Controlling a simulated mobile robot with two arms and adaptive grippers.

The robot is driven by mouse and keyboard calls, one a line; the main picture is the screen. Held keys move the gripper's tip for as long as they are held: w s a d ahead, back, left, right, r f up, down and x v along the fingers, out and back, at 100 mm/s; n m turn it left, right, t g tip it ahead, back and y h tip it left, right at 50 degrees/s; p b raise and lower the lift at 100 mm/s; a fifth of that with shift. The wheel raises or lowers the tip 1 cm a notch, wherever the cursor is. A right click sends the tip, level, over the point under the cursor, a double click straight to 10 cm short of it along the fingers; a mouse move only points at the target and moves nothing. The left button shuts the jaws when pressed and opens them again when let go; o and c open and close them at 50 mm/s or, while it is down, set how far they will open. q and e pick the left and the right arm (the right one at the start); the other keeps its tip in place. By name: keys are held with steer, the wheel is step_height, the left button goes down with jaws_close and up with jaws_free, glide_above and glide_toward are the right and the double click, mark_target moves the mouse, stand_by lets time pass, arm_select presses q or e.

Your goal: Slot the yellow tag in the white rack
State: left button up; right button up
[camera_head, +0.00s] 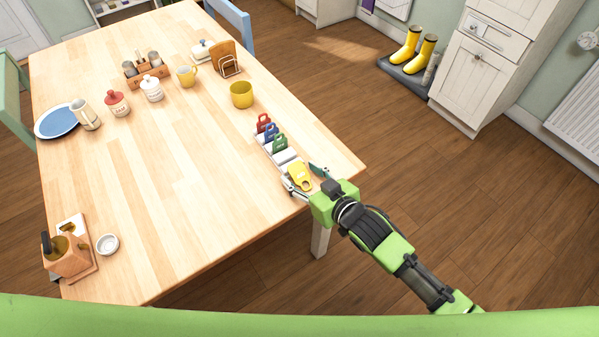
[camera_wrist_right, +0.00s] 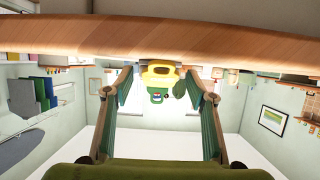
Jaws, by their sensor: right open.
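The white rack (camera_head: 284,157) stands near the right edge of the wooden table. Red (camera_head: 264,124), blue (camera_head: 270,132) and green (camera_head: 280,143) tags stand upright in it, in a row. The yellow tag (camera_head: 299,177) is at the rack's near end, its holed end towards my gripper. My right gripper (camera_head: 301,173) is open, with one finger on each side of the yellow tag. In the right wrist view the yellow tag (camera_wrist_right: 160,72) shows beyond and between the spread fingers (camera_wrist_right: 160,82). I cannot tell whether it sits in a slot or touches the fingers. My left gripper is out of view.
A yellow cup (camera_head: 241,95) stands behind the rack. Jars, a mug and a blue plate (camera_head: 57,121) are farther back on the table (camera_head: 180,200). A wooden holder (camera_head: 68,257) and small white bowl (camera_head: 107,244) are at the front left. The table's middle is clear.

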steer(key=c, duration=1)
